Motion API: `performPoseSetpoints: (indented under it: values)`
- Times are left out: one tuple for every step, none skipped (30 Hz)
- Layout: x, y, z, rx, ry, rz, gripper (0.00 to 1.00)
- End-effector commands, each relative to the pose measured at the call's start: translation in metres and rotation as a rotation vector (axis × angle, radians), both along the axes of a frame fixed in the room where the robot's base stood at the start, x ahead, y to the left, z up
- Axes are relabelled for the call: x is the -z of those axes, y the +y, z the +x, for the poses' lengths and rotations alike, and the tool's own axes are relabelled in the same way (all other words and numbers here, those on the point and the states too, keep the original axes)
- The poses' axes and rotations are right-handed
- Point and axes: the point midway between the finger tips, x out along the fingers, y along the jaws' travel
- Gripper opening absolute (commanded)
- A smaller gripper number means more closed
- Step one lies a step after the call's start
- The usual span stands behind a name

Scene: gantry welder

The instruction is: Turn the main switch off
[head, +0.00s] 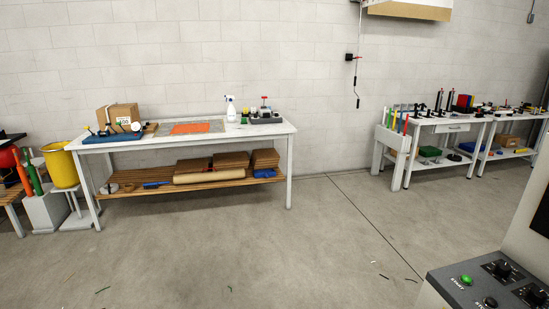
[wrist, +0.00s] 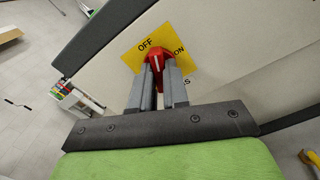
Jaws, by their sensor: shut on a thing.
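The main switch (wrist: 159,54) is a red rotary knob on a yellow plate (wrist: 179,39) marked OFF and ON, seen in the wrist view. A white mark on the knob points up, between the two words and nearer OFF. My gripper (wrist: 158,72) is shut on the knob, with one grey finger on each side of it. The fingers hide the lower part of the knob. The head view shows neither the switch nor my gripper.
A control panel with a green START button (head: 466,280) and dark knobs stands at the lower right of the head view. A workbench (head: 290,131) stands by the far wall, with another bench (head: 452,126) to its right. The floor between is mostly clear.

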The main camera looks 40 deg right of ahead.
Motion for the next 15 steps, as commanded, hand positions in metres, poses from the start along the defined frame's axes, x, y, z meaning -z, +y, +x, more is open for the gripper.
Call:
performPoseSetpoints:
  values:
    - [-0.0024,-0.0001,0.0002,0.000,0.025,0.012,0.00]
    - [-0.0025,0.0001,0.0001,0.000,0.041,0.019,0.00]
    - [-0.0024,0.0001,-0.0001,0.000,0.063,0.029,0.00]
    - [-0.0023,0.0002,-0.0002,0.000,0.080,0.036,0.00]
    - [-0.0021,0.0002,-0.0001,0.000,0.099,0.044,0.00]
    - [-0.0021,0.0001,0.0000,-0.001,0.122,0.055,0.00]
    - [-0.0020,0.0001,0.0001,-0.001,0.140,0.062,0.00]
    - [-0.0021,0.0000,0.0002,-0.001,0.158,0.070,0.00]
    - [-0.0021,0.0001,0.0000,0.000,0.182,0.080,0.00]
    - [-0.0022,0.0001,-0.0001,0.000,0.201,0.088,0.00]
    - [-0.0022,0.0002,-0.0003,0.000,0.223,0.097,0.00]
    - [-0.0022,0.0002,-0.0002,0.000,0.248,0.109,0.00]
    - [-0.0022,0.0001,0.0000,0.000,0.268,0.116,0.00]
    - [-0.0021,0.0000,0.0001,0.000,0.288,0.125,0.00]
    - [-0.0022,0.0000,0.0002,-0.001,0.317,0.137,0.00]
